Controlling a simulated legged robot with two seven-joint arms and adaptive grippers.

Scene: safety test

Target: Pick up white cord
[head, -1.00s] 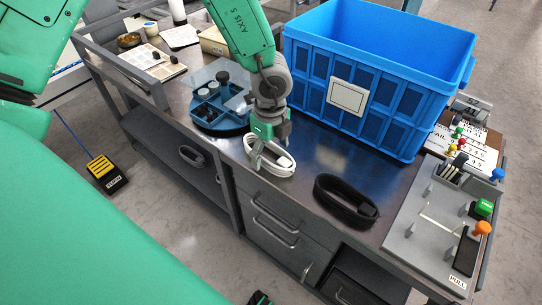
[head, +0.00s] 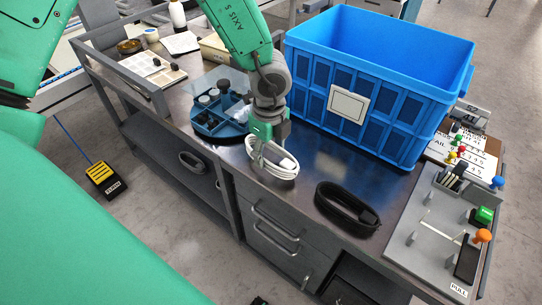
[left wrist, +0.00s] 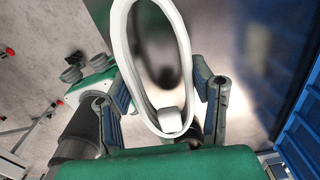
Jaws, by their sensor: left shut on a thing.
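The white cord (head: 284,168) is a coiled loop at the front edge of the metal workbench, just in front of the blue bin. My left gripper (head: 265,153) points down and is shut on the white cord. In the left wrist view the cord (left wrist: 183,40) is a long oval loop with a white block at its near end. It stands between the two fingers of my left gripper (left wrist: 162,92). Whether the coil's lower part touches the bench is hard to tell. My right gripper is not recognisable in these views.
A large blue bin (head: 400,95) stands right behind the cord. A black coiled cord (head: 346,206) lies to the right, near the bench edge. A round blue divided tray (head: 220,118) is close on the left. A grey board with coloured knobs (head: 440,225) is at far right.

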